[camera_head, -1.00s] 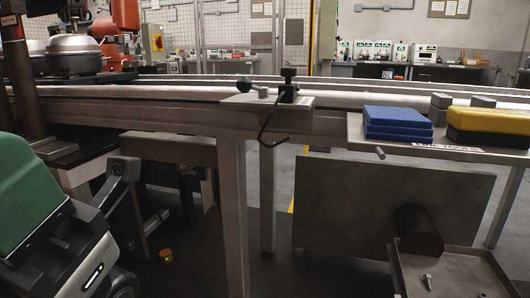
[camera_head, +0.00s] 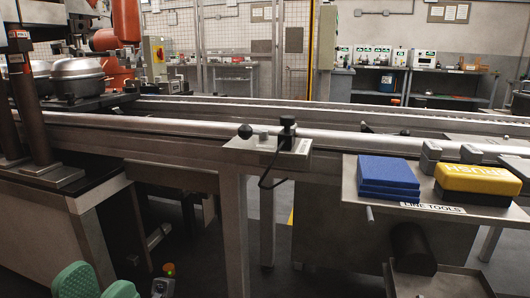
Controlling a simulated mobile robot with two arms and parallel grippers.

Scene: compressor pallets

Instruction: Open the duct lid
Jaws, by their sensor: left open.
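No part is plainly marked as the duct lid, and I cannot tell which surface it is. A long silver tube-like bar (camera_head: 205,116) runs along the front of the conveyor line. A metal bracket plate (camera_head: 243,150) on the front rail (camera_head: 180,152) carries a black knob, a black clamp and a bent black hook (camera_head: 264,180). My left gripper (camera_head: 97,285) shows only as two green finger parts, apart and cut off at the lower left edge. It is below the rail, left of the bracket, and touches nothing visible. My right gripper is out of view.
A shelf labelled LINE TOOLS (camera_head: 350,187) juts out at right. It holds stacked blue pads (camera_head: 388,174), a yellow brush block (camera_head: 476,182) and grey blocks. A dark cylinder (camera_head: 412,245) and a tray (camera_head: 445,282) sit below. Metal posts stand under the rail.

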